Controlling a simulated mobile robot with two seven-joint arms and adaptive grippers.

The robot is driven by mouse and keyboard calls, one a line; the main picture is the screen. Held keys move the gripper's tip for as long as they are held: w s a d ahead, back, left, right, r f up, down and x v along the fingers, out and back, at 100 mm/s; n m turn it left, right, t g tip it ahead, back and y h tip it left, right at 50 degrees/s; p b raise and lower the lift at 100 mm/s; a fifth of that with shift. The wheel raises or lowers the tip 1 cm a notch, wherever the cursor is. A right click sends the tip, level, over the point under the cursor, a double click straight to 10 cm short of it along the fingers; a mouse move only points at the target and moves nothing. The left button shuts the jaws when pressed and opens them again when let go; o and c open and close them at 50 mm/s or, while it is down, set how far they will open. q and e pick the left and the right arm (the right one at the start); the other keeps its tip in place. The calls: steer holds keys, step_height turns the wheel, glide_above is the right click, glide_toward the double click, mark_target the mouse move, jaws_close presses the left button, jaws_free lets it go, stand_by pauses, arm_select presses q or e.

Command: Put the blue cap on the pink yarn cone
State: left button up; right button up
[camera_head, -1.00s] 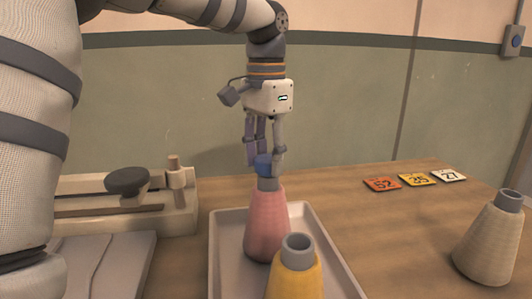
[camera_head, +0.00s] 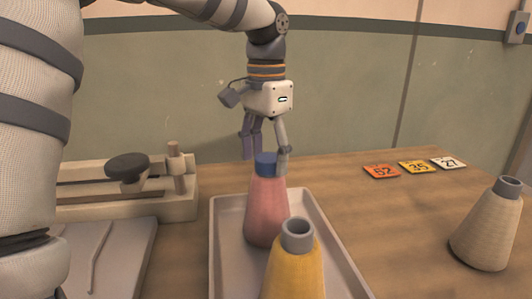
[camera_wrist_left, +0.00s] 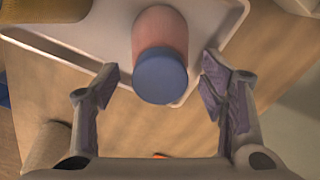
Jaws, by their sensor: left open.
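The blue cap (camera_head: 266,164) sits on top of the pink yarn cone (camera_head: 266,212), which stands upright in a grey tray (camera_head: 225,230). My left gripper (camera_head: 266,152) is above and around the cap, with its fingers spread. In the left wrist view the blue cap (camera_wrist_left: 160,77) covers the tip of the pink cone (camera_wrist_left: 160,30). The open fingers of the left gripper (camera_wrist_left: 162,85) stand to either side of the cap, clear of it. My right gripper is not in view.
A yellow yarn cone (camera_head: 295,270) stands in front in the same tray. A beige cone (camera_head: 487,235) stands on the table at right. Numbered cards (camera_head: 416,167) lie behind it. A wooden rack (camera_head: 150,205) is at left.

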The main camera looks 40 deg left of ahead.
arm_select(q)
step_height(320, 180, up, 12)
stand_by(0.3)
stand_by(0.4)
